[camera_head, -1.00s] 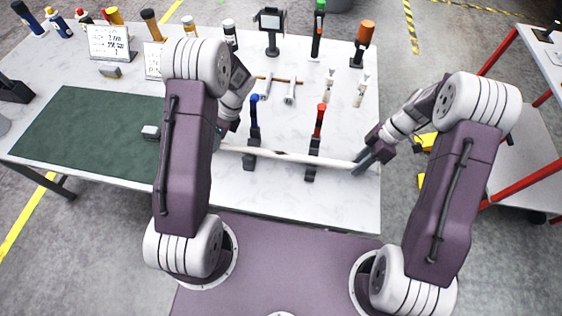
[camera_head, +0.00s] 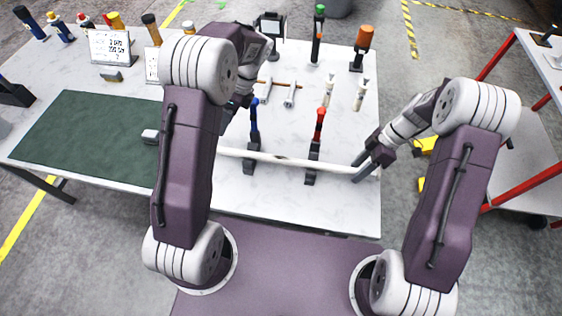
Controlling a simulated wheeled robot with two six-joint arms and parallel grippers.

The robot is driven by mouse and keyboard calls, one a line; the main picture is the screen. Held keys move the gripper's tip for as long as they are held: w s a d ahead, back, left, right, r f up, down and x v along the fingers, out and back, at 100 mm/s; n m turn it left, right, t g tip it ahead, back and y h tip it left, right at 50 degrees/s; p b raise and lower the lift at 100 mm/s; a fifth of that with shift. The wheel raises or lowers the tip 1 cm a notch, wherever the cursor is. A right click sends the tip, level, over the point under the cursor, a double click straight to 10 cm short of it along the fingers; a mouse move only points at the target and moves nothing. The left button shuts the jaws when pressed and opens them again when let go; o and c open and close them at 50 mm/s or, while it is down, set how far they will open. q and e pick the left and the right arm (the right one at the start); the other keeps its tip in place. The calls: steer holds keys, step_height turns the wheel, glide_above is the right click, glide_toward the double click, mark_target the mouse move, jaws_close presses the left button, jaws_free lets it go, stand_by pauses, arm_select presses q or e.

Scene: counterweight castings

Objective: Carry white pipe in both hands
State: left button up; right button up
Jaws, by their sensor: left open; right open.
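The long white pipe (camera_head: 285,160) lies level across two dark stands near the front of the white table, one by the blue post (camera_head: 254,118) and one by the red post (camera_head: 319,125). Its left end is hidden behind my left arm. My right gripper (camera_head: 358,168) is open at the pipe's right end; I cannot tell whether the pipe is between its fingers. My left gripper (camera_head: 229,117) is above and behind the left part of the pipe, apart from it and mostly hidden by my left arm. It is open.
A dark green mat (camera_head: 85,135) covers the table's left. Small grey and white fittings (camera_head: 289,95), a green-topped post (camera_head: 318,32), an orange-topped tool (camera_head: 363,45) and a small screen (camera_head: 270,25) stand behind the pipe. A red-framed cart (camera_head: 515,150) is at right.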

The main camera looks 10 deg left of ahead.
steer(key=v, duration=1.2)
steer(key=shift+w, duration=0.1)
